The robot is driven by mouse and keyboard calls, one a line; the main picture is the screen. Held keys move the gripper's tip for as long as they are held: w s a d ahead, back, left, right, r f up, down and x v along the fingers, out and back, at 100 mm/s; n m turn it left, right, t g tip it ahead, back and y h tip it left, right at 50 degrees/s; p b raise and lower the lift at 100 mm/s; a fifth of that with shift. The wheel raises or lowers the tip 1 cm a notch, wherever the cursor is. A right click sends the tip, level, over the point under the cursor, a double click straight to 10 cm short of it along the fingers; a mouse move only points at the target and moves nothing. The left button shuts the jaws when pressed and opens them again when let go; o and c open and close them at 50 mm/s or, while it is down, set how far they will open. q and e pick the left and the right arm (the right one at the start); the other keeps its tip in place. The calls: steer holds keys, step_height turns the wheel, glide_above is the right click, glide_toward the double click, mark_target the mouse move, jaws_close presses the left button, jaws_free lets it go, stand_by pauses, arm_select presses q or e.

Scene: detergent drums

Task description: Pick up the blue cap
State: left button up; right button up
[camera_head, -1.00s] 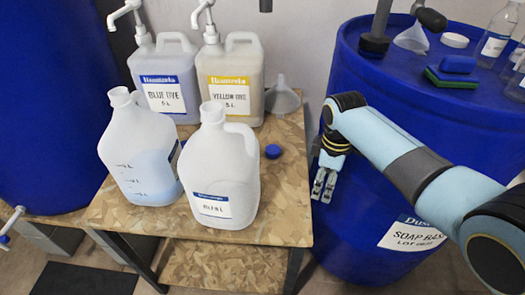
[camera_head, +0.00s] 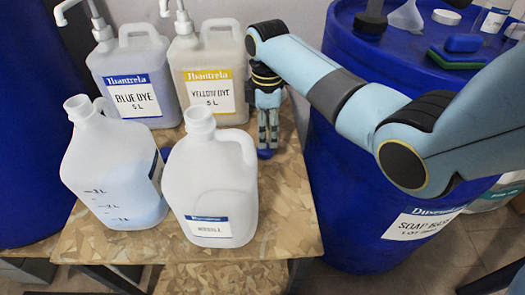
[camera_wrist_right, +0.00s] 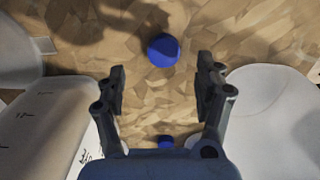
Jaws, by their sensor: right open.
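The blue cap (camera_head: 265,154) lies on the wooden table (camera_head: 288,205), behind and to the right of the front white jug. My right gripper (camera_head: 268,143) points down over it, and its fingers partly hide the cap. In the right wrist view the cap (camera_wrist_right: 163,50) lies on the table beyond the open, empty fingers (camera_wrist_right: 160,88), roughly centred between their lines. The fingers do not visibly touch it. A small blue piece (camera_wrist_right: 165,141) also shows near the gripper's base; I cannot tell what it is. My left gripper is out of view.
The front white jug (camera_head: 205,185) and a jug with litre marks (camera_head: 105,180) stand close by. Blue dye (camera_head: 135,82) and yellow dye (camera_head: 212,70) pump bottles stand behind. A blue drum (camera_head: 345,195) is right of the table.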

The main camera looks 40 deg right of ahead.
mark_target(265, 151)
steer(key=shift+w+f, duration=0.1)
steer(key=shift+f, duration=0.35)
steer(key=f, duration=0.1)
steer(key=f+b, duration=0.1)
steer(key=f, duration=0.1)
steer(key=f+b, duration=0.1)
steer(key=f, duration=0.1)
steer(key=shift+s+a, duration=0.2)
steer(key=shift+a, duration=0.05)
steer(key=c, duration=0.8)
